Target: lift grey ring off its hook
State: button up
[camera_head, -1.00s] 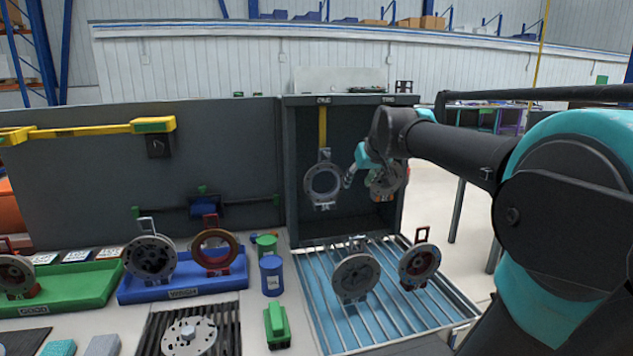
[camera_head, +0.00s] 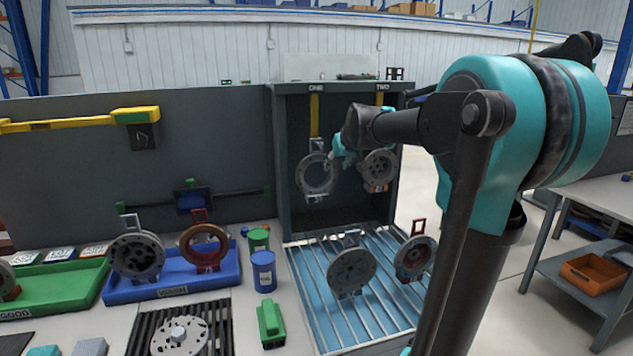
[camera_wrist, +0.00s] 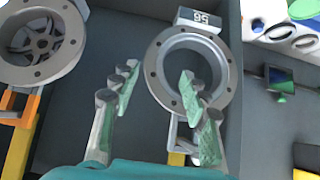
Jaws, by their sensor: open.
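The grey ring (camera_head: 303,178) hangs in the dark booth from the yellow strip of the hook marked ONE. In the wrist view the ring (camera_wrist: 227,78) faces me, with a numbered block on its rim and a grey bracket at the yellow strip. My gripper (camera_head: 335,160) is at the ring's right edge in the head view. In the wrist view my gripper (camera_wrist: 160,78) is open and empty. Its right finger overlaps the ring's opening and its left finger is outside the rim. I cannot tell whether a finger touches the ring.
A spoked disc with an orange bracket (camera_head: 380,164) hangs close by under TWO. The booth's side wall (camera_head: 277,160) stands left of the ring. Below, a slatted blue tray (camera_head: 315,290) holds two upright parts. A blue bin (camera_head: 225,280) and a green bin (camera_head: 60,295) hold more.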

aim_at(334, 171)
jog(key=shift+x, duration=2.8)
jog(key=shift+w+d+r, duration=0.1)
jog(key=shift+d+r, duration=0.05)
jog(key=shift+d, duration=0.1)
grip_shut()
